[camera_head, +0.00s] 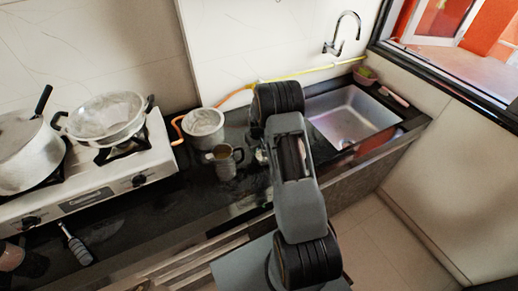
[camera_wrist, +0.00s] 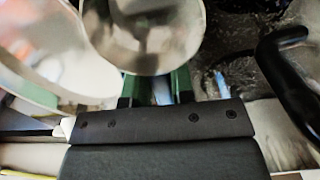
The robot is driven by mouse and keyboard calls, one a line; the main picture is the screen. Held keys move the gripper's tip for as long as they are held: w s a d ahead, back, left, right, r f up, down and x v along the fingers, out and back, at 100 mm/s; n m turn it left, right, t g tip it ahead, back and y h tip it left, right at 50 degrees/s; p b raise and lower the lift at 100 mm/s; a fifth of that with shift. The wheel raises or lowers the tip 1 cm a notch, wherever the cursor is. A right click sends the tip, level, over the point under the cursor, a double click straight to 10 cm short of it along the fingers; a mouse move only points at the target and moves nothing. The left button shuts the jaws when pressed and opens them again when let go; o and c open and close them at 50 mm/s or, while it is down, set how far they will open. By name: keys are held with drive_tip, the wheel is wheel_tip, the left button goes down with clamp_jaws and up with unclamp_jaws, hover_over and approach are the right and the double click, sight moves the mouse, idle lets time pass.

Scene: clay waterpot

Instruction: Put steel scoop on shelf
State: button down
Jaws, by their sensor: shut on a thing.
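In the wrist view my gripper (camera_wrist: 153,88) has its two green fingers close behind a round, shiny steel bowl shape, which I take to be the steel scoop (camera_wrist: 150,38). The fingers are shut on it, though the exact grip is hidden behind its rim. In the head view my arm covers most of the gripper, and only a small pale, shiny bit (camera_head: 261,156) shows left of the arm, above the dark counter. I cannot make out a shelf for certain in either view.
A metal mug (camera_head: 225,162) and a steel pot (camera_head: 204,127) stand left of my arm. A stove (camera_head: 125,178) with pots is at the left. The sink (camera_head: 352,118) and tap (camera_head: 345,32) are at the right. A black curved handle (camera_wrist: 288,70) is near in the wrist view.

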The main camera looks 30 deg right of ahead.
drive_tip(key=shift+f, duration=0.25)
drive_tip(key=shift+f, duration=0.1)
drive_tip(key=shift+f+b, duration=0.15)
drive_tip(key=shift+b, duration=0.15)
drive_tip(key=c, duration=1)
unclamp_jaws()
